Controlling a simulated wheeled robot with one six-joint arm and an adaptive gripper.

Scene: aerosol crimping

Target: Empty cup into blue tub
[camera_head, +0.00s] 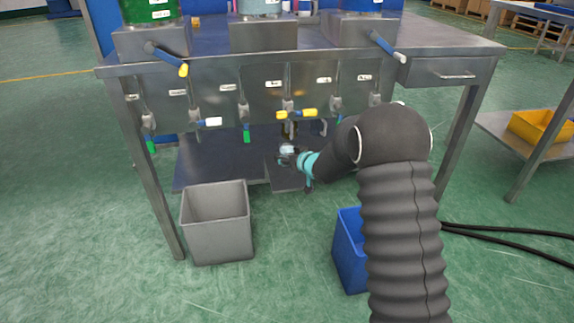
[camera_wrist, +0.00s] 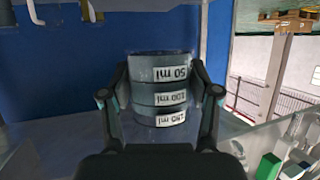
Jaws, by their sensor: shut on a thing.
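My gripper (camera_head: 289,152) is shut on a clear measuring cup (camera_head: 287,149) under the metal workbench, below a yellow-handled tap. In the wrist view my gripper (camera_wrist: 160,100) has a finger on each side of the cup (camera_wrist: 162,72). Its white 50, 100 and 150 ml labels read upside down there, with the 50 ml label uppermost in the picture. I cannot tell how much liquid is inside. The blue tub (camera_head: 350,262) stands on the floor in front of the bench, to the right, partly hidden behind my arm.
A grey bin (camera_head: 217,222) stands on the floor to the left. The workbench (camera_head: 262,90) has several taps along its front panel, a lower shelf (camera_head: 220,160) and legs at both sides. Black cables (camera_head: 510,238) lie at right. Floor between bin and tub is clear.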

